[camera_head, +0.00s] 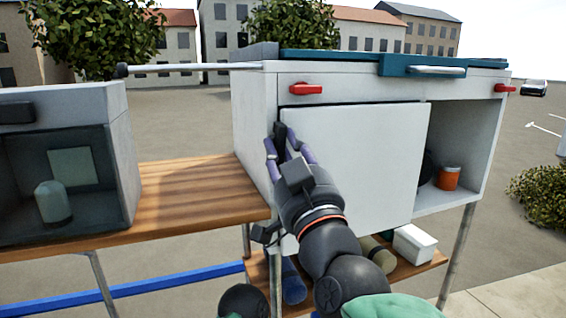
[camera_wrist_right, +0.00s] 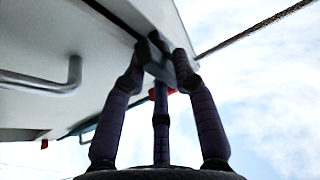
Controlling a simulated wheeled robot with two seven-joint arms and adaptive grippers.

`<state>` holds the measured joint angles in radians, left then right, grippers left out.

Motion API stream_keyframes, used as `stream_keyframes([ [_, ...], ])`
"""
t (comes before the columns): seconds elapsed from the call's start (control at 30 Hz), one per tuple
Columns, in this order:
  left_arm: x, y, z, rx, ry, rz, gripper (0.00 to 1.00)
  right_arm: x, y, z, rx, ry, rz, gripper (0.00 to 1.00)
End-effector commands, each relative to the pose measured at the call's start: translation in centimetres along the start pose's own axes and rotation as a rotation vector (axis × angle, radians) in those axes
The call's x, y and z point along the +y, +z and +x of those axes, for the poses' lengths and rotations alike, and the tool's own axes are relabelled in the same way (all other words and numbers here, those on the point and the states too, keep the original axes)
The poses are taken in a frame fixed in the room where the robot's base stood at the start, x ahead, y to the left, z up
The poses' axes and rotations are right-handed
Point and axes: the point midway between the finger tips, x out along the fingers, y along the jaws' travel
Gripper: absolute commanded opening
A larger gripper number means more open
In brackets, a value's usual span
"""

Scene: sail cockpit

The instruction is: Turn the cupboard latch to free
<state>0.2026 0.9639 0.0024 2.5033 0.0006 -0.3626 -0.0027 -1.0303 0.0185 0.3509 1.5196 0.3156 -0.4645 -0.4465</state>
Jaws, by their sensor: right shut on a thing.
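A dark upright latch (camera_head: 279,131) sits at the upper left edge of the door. My right gripper (camera_head: 280,142) is shut on this latch, its purple fingers on either side. In the right wrist view the finger tips meet around the dark grey latch piece (camera_wrist_right: 159,64), against the pale cupboard face. The latch's lower part is hidden by the fingers.
Red levers (camera_head: 305,89) and (camera_head: 504,88) are on the cupboard's top strip, under a teal lid (camera_head: 400,62) with a bar handle. A wooden counter (camera_head: 195,190) and grey glass-fronted box (camera_head: 62,180) stand left. An orange can (camera_head: 449,178) is in the bay.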

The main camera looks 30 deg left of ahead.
Motion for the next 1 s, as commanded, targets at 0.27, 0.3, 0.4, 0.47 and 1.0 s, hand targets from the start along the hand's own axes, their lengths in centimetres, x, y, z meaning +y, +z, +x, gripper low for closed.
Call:
stream_keyframes([
  [0.27, -0.34, -0.04, 0.96, 0.000, 0.000, 0.000, 0.40, 0.09, 0.57, 0.02, -0.010, -0.032, -0.077, 0.00],
  [0.3, -0.36, -0.04, 0.99, 0.000, 0.000, 0.000, 0.40, 0.08, 0.54, 0.03, -0.010, -0.035, -0.083, 0.00],
  [0.4, -0.37, -0.04, 1.03, 0.000, 0.000, 0.000, 0.40, 0.07, 0.47, 0.05, -0.009, -0.038, -0.091, 0.00],
  [0.47, -0.37, -0.04, 1.04, 0.000, 0.000, 0.000, 0.40, 0.07, 0.44, 0.06, -0.009, -0.039, -0.093, 0.00],
  [1.0, -0.36, -0.05, 1.02, 0.000, 0.000, 0.000, 0.40, 0.07, 0.15, 0.06, -0.004, -0.038, -0.093, 0.46],
])
